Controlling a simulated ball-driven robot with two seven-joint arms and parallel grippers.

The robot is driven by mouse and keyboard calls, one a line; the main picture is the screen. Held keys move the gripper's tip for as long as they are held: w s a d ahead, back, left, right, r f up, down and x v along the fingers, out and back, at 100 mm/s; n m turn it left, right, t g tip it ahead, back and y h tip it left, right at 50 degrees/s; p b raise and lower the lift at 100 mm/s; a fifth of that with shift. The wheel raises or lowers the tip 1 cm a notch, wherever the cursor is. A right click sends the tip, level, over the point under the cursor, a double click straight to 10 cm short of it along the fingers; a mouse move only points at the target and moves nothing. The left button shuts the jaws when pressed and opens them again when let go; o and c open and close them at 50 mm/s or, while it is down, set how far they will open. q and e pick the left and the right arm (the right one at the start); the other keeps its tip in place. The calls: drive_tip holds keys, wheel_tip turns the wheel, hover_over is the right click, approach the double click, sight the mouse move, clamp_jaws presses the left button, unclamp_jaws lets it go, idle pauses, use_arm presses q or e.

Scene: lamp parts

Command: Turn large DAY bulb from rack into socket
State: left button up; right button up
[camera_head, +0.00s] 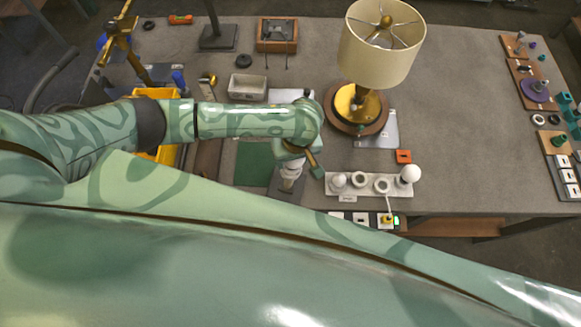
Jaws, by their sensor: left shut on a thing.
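A pale rack (345,196) stands near the table's front edge, with a smaller white bulb (338,180) at its left end, two open-looking round holders in the middle and a large round white bulb (410,173) at its right end. My left gripper (294,160) is left of the rack, pointing down. It is shut on a pale, whitish piece (291,171), partly hidden by the gripper. A grey upright part (287,185) shows just below that piece; I cannot tell whether they touch. DAY lettering is too small to read. My right gripper is not in view.
A lamp with a cream shade (372,57) and round wooden base (345,122) stands behind the rack. A green mat (254,163) lies left of my gripper. An orange block (403,156) sits behind the rack.

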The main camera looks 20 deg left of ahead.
use_arm(q)
drive_tip(key=shift+s+f+p, duration=0.15)
drive_tip(key=shift+f+p, duration=0.1)
drive_tip(key=shift+p, duration=0.4)
idle(0.8)
drive_tip(key=shift+a+r+m+p, duration=0.1)
drive_tip(key=shift+m+p, duration=0.45)
drive_tip(key=shift+m, duration=0.25)
drive_tip(key=m+p, duration=0.1)
drive_tip(key=m, duration=0.2)
drive_tip(key=shift+m+p, duration=0.35)
drive_tip(key=shift+m, duration=0.75)
